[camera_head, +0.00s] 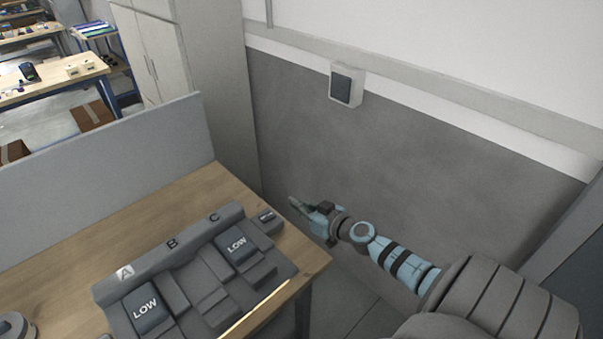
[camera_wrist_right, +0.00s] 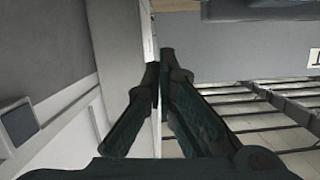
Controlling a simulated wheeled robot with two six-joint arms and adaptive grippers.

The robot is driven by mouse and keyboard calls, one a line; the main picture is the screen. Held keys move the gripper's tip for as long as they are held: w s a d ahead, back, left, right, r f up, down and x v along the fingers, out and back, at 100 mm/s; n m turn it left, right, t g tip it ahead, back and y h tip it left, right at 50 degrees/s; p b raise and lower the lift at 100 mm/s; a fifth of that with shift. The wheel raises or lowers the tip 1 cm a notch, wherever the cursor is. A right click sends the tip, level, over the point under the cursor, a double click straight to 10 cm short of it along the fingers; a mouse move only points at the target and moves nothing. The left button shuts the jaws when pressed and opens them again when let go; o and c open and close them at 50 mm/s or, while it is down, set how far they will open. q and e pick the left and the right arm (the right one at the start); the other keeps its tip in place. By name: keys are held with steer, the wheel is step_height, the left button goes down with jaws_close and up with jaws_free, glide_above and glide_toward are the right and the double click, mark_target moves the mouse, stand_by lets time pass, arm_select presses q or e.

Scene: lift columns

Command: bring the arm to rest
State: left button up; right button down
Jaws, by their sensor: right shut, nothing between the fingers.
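My right arm (camera_head: 405,264) comes in from the lower right in the head view. Its gripper (camera_head: 295,203) points left, past the table's right corner and in front of the grey wall. In the right wrist view the two dark fingers of the right gripper (camera_wrist_right: 162,68) meet at their tips, with nothing between them. My left gripper is not seen in either view.
A wooden table (camera_head: 185,205) holds a grey console (camera_head: 190,290) with columns marked A, B and C and two LOW blocks. A grey partition (camera_head: 110,170) stands behind it. A switch box (camera_head: 345,86) is on the wall. Floor between table and wall is clear.

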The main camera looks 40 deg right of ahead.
steer(key=shift+s, duration=0.7)
